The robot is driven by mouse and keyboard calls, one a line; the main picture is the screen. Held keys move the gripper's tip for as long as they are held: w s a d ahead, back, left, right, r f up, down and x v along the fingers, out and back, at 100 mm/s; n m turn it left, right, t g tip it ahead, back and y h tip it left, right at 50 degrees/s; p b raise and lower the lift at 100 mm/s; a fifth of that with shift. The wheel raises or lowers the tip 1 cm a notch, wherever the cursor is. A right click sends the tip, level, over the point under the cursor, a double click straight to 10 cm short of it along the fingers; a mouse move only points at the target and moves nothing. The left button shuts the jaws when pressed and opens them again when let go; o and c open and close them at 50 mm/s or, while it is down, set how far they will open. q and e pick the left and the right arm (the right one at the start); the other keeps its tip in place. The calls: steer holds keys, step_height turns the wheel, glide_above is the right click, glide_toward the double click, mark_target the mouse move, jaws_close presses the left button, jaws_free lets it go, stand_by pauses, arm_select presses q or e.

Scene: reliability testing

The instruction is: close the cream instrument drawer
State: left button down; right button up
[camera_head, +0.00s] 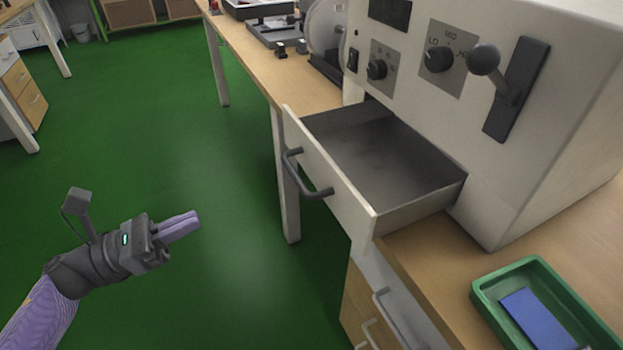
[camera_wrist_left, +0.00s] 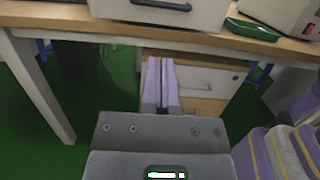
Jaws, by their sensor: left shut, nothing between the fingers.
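The cream instrument drawer (camera_head: 325,178) stands pulled out from the cream instrument (camera_head: 575,110), and its grey inside looks empty. A dark grey bar handle (camera_head: 305,176) is on its front. In the left wrist view the drawer front (camera_wrist_left: 120,10) shows at the top edge, with its handle (camera_wrist_left: 162,4). My left gripper (camera_head: 196,219) is shut and empty, over the green floor, left of the drawer and apart from it. In the left wrist view its lilac fingers (camera_wrist_left: 161,78) lie together, pointing toward the bench. My right gripper is not in view.
The wooden bench (camera_head: 420,255) carries the instrument and a green tray (camera_head: 480,292) with a blue block (camera_head: 538,320). Wooden bench drawers (camera_head: 357,305) with handles are below. Another machine (camera_head: 325,30) stands farther back. The floor (camera_head: 200,120) between gripper and bench is clear.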

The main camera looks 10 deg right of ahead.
arm_select(q)
steer(key=b+x, duration=0.1)
steer(key=x, duration=1.2)
steer(key=shift+d, duration=0.4)
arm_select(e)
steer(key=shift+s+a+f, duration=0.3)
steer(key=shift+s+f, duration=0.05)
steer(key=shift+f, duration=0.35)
arm_select(q)
steer(key=shift+w+r, duration=0.1)
steer(key=shift+r, duration=0.05)
